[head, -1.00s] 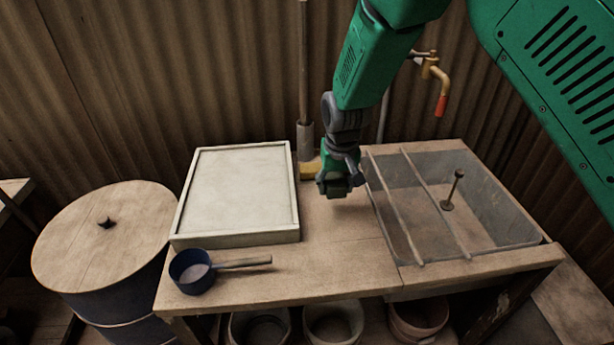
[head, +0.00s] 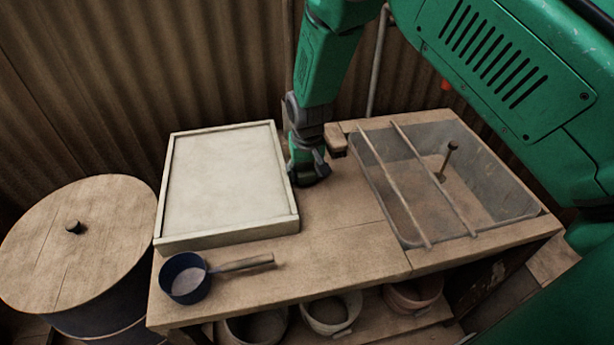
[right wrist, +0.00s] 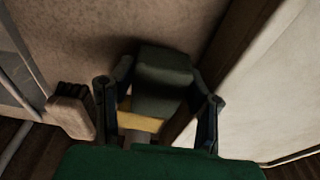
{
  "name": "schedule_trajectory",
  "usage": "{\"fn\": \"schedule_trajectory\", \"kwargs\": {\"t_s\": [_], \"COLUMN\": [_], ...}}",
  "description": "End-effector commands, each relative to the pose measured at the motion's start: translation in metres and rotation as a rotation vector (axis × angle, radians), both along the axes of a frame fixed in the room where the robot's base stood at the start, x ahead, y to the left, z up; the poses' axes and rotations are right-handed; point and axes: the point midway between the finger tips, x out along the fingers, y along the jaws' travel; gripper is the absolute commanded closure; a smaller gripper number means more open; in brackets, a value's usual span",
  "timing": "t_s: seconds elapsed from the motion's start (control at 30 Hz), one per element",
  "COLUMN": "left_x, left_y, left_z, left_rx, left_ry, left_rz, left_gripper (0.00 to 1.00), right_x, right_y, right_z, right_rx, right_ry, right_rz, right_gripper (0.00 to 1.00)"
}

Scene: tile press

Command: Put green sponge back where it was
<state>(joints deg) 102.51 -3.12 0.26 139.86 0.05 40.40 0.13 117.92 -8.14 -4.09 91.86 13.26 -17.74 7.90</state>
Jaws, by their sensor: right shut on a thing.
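The green sponge (right wrist: 163,82) is a dark green block between the two fingers of my right gripper in the right wrist view. My right gripper (head: 312,176) is shut on it. In the head view the gripper points down, low over the wooden table (head: 345,215), just right of the pale framed tray (head: 225,180). The gripper mostly hides the sponge there. I cannot tell whether the sponge touches the table. My left gripper is not in view.
A wooden brush (head: 335,139) lies just behind and right of the gripper. A yellow piece (right wrist: 146,121) is close by the sponge. A basin with two rods (head: 465,190) is at right. A blue ladle (head: 186,278) is in front; the table's front middle is clear.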

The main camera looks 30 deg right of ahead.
Motion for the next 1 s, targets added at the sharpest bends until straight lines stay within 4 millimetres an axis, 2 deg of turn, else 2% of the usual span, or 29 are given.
{"fn": "schedule_trajectory", "kwargs": {"t_s": [0.03,0.1,0.27,0.3,0.33,0.77,0.87,1.0], "left_x": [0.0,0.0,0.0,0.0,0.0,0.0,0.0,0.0], "left_y": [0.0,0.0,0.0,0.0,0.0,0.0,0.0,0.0], "left_z": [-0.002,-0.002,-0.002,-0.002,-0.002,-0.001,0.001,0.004], "left_rx": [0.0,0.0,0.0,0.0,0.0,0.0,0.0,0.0], "left_ry": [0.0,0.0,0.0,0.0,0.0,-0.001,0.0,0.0], "left_rz": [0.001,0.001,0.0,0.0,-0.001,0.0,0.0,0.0], "left_gripper": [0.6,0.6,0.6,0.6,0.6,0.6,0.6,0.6], "right_x": [-0.001,-0.001,0.0,0.0,0.0,-0.001,-0.001,-0.006], "right_y": [-0.002,-0.005,-0.006,-0.007,-0.007,-0.003,-0.004,-0.004], "right_z": [-0.01,-0.019,-0.021,-0.021,-0.021,-0.013,-0.001,0.027], "right_rx": [0.002,0.006,0.013,0.013,0.012,0.004,0.006,0.007], "right_ry": [0.003,0.003,0.005,0.004,0.004,0.001,-0.002,-0.003], "right_rz": [-0.002,-0.002,0.0,0.0,0.0,-0.002,-0.002,-0.002], "right_gripper": [0.89,0.89,0.89,0.54,0.49,0.49,0.49,0.49]}}
